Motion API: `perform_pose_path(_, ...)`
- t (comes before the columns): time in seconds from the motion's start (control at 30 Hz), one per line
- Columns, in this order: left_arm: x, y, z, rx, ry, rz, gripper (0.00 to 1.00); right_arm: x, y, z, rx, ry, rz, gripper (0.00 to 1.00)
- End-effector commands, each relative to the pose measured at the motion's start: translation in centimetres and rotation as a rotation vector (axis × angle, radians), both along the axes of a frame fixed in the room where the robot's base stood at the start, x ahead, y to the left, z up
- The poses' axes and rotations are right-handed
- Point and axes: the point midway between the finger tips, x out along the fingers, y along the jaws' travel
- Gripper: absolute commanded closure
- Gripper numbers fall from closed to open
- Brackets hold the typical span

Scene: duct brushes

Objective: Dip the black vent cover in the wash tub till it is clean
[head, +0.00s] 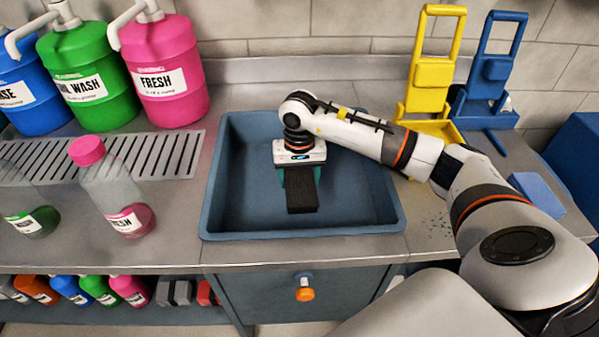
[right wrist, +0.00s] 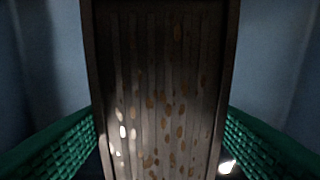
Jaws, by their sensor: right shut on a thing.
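The black vent cover (head: 302,192) is between the green fingers of my right gripper (head: 300,178), over the inside of the blue-grey wash tub (head: 222,190). The gripper is shut on it and points down into the tub. In the right wrist view the slatted face of the cover (right wrist: 160,90) fills the middle between the green finger pads, with many brownish spots and a few pale bright ones. I cannot tell how deep the cover is or whether it touches the tub floor. My left gripper is not in view.
Pink (head: 162,70), green (head: 88,75) and blue (head: 35,95) jugs stand at the back left. A pink-capped bottle (head: 115,190) stands by the drain grate (head: 100,158). Yellow (head: 432,75) and blue (head: 490,75) stands are at the back right. A blue block (head: 537,193) lies on the right.

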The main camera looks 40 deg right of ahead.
Motion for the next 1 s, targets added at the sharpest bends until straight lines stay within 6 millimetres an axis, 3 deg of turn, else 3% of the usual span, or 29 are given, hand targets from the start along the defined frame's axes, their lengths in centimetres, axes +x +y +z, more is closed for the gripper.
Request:
perform_pose_path(0.5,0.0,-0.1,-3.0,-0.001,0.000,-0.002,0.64,0.0,0.0,-5.2,0.001,0.000,-0.001,0.55)
perform_pose_path(1.0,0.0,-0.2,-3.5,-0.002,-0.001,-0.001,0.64,0.0,0.0,-6.4,0.000,0.000,0.000,0.55)
